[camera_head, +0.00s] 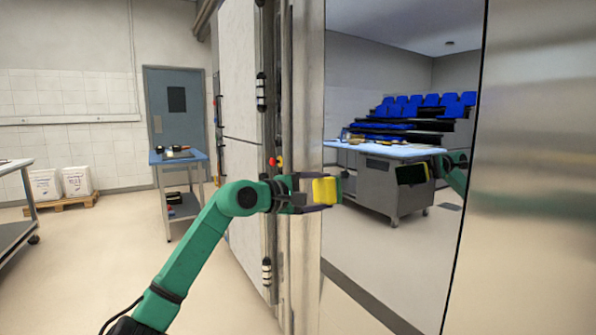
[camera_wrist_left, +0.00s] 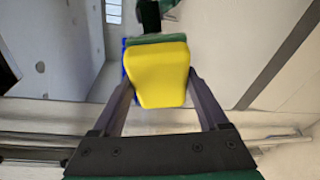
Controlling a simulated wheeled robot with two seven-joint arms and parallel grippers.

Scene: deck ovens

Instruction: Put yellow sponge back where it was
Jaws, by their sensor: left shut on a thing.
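The yellow sponge (camera_head: 326,190) is in my left gripper (camera_head: 318,192), in front of a tall, mirror-like panel in the head view. In the left wrist view, the sponge (camera_wrist_left: 160,75) sits between the two dark fingers of my left gripper (camera_wrist_left: 160,92), which is shut on it. Its yellow side faces the wrist camera and a green layer shows along its far edge. A reflection of the gripper and sponge shows in the panel (camera_head: 375,270); I cannot tell whether the sponge touches the panel. My right gripper is not in view.
Metal door edges and hinges (camera_head: 267,270) stand close beside my left arm. A brushed steel surface (camera_head: 540,200) fills the right. A blue-topped cart (camera_head: 178,157) stands further back by a grey door (camera_head: 178,125). The panel reflects a table and blue seats.

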